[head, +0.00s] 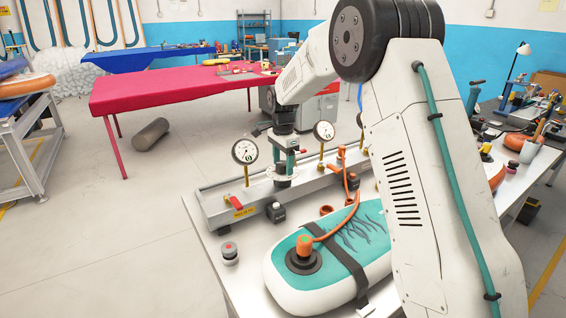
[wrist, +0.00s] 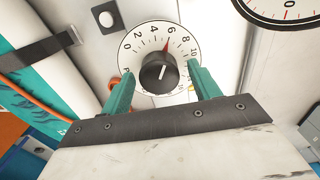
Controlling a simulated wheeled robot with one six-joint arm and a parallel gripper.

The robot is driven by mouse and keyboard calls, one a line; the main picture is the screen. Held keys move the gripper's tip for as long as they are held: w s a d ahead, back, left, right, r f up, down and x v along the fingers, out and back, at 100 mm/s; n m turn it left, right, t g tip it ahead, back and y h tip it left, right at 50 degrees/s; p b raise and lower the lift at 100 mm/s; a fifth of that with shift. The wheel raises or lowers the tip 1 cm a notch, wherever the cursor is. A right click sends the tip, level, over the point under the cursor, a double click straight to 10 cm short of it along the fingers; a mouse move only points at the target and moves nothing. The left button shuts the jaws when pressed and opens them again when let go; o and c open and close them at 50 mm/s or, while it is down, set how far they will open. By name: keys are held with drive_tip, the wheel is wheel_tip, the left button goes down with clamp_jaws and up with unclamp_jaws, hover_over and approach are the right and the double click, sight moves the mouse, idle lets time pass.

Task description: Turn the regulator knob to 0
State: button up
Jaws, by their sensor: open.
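My gripper (wrist: 161,80) is open, with one green finger on each side of the knob. Gaps show between the fingers and the knob, so they do not appear to touch it. In the head view my gripper (head: 286,162) points down over the dial plate (head: 283,183) on the grey manifold (head: 222,205); the knob itself is hard to make out there.
Two gauges on brass stems, a left one (head: 245,151) and a right one (head: 324,131), flank my gripper. A teal-and-white inflatable board (head: 290,292) with an orange hose (head: 345,220) lies in front.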

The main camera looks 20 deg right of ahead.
drive_tip(key=c, duration=1)
drive_tip(key=shift+n, duration=0.3)
drive_tip(key=n, duration=0.7)
drive_tip(key=shift+w, duration=0.1)
drive_tip(key=n, duration=0.6)
drive_tip(key=shift+a+n, duration=0.1)
drive_tip(key=shift+n, duration=0.2)
drive_tip(key=shift+r, duration=0.1)
